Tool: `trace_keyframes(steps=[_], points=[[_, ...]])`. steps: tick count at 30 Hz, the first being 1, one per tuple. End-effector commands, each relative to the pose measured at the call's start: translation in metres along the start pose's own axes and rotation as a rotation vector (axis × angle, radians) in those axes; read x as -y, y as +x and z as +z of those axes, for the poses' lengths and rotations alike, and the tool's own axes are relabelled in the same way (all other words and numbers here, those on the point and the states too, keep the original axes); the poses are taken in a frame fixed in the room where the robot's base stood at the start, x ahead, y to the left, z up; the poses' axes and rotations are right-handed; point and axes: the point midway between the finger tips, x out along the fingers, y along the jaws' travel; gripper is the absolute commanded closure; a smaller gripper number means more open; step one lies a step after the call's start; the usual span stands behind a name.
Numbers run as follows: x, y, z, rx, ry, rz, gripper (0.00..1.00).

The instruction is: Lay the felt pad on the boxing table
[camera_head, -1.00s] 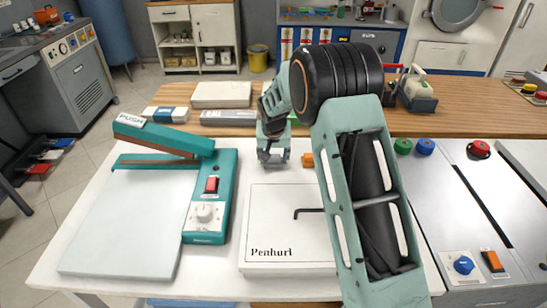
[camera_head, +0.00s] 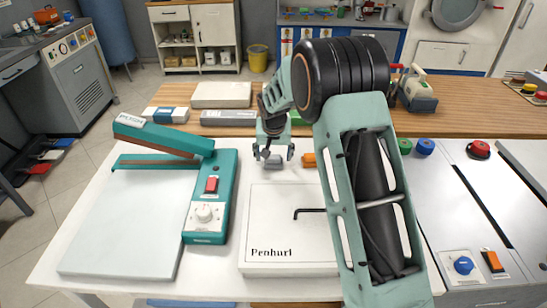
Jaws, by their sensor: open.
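A small grey piece, which looks like the felt pad (camera_head: 273,162), lies on the white boxing table (camera_head: 108,220) behind the white box marked "Penhurl". My gripper (camera_head: 274,154) is open just over it, with one finger to its left and one to its right. The fingers look apart from the pad, but I cannot tell how high they are above the tabletop. My gripper partly hides the pad's upper side.
A teal heat sealer (camera_head: 208,205) stands on the table's left. The Penhurl box (camera_head: 283,220) with a black hex key is in front of my gripper. An orange block (camera_head: 309,160) is close right of the pad. Flat boxes (camera_head: 228,118) lie behind on the wooden counter.

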Motion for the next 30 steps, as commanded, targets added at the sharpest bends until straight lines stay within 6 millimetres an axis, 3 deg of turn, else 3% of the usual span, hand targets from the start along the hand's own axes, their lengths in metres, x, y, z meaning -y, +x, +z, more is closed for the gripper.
trace_keyframes(steps=[9, 15, 30], points=[[0.001, -0.067, -0.001, -0.004, 0.000, -0.002, 0.37], [0.000, -0.095, 0.000, -0.001, -0.001, -0.001, 0.37], [-0.002, -0.106, 0.001, 0.001, -0.003, 0.003, 0.37]])
